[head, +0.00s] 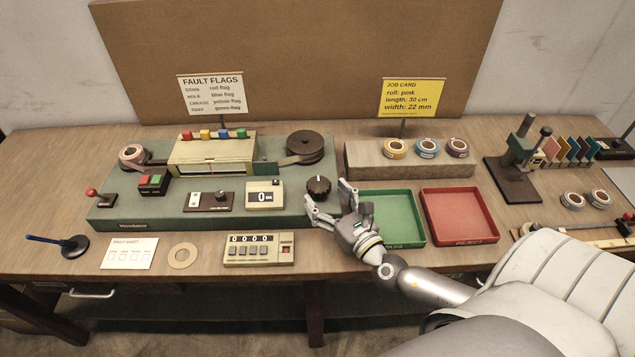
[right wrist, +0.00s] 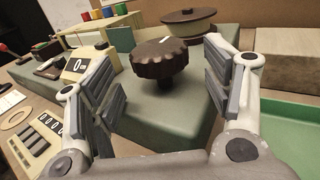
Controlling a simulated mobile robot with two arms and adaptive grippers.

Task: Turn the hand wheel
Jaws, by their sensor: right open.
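The hand wheel (head: 318,186) is a dark brown scalloped knob with a pale mark on its top. It stands at the right end of the green winding machine (head: 260,217). In the right wrist view the hand wheel (right wrist: 161,60) stands upright on its post, ahead of and between my open fingers. My right gripper (head: 328,204) is open and empty, just in front of the hand wheel in the head view. In the right wrist view the gripper (right wrist: 165,95) shows a gap on both sides of the wheel, with no clear contact. My left gripper is not in view.
A dark reel (head: 305,146) stands behind the hand wheel. A green tray (head: 415,236) and a red tray (head: 462,238) lie right of the machine. A wooden block (head: 362,162) with tape rolls is behind them. A counter box (head: 258,250) sits in front of the machine.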

